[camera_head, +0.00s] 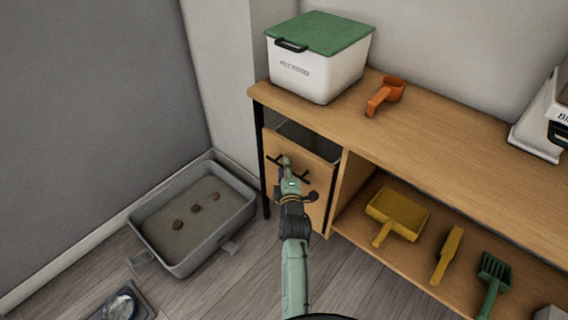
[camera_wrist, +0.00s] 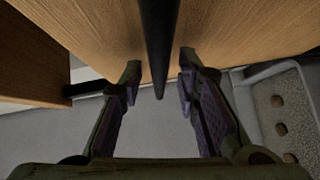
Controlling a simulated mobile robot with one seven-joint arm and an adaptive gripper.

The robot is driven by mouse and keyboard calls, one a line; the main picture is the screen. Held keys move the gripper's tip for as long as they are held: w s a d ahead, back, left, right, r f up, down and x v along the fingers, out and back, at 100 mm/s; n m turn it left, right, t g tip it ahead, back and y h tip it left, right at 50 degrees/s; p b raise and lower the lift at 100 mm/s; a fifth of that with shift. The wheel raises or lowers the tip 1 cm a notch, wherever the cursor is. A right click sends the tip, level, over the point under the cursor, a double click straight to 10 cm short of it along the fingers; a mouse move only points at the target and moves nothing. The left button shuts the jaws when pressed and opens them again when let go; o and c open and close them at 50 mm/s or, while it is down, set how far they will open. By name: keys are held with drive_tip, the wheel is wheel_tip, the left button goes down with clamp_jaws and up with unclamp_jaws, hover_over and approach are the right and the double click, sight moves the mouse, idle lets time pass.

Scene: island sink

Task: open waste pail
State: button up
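The waste pail's wooden front panel (camera_head: 323,170) sits in the left bay of the wooden cabinet. Its top edge stands out from the cabinet, and a dark pail opening (camera_head: 312,137) shows behind it. A black bar handle (camera_head: 304,179) is on the panel, partly covered by my gripper (camera_head: 287,162). In the wrist view the handle (camera_wrist: 159,50) runs between the two fingers of my gripper (camera_wrist: 160,78). The fingers are apart, with a gap visible on each side of the bar.
A grey litter tray (camera_head: 160,258) lies on the floor at the left, near the cabinet. A white bin with a green lid (camera_head: 318,72) and an orange scoop (camera_head: 385,95) stand on top. A yellow dustpan (camera_head: 398,213) lies on the lower shelf.

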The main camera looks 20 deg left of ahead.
drive_tip(key=shift+w, duration=0.15)
drive_tip(key=shift+c, duration=0.2)
clamp_jaws()
idle(0.8)
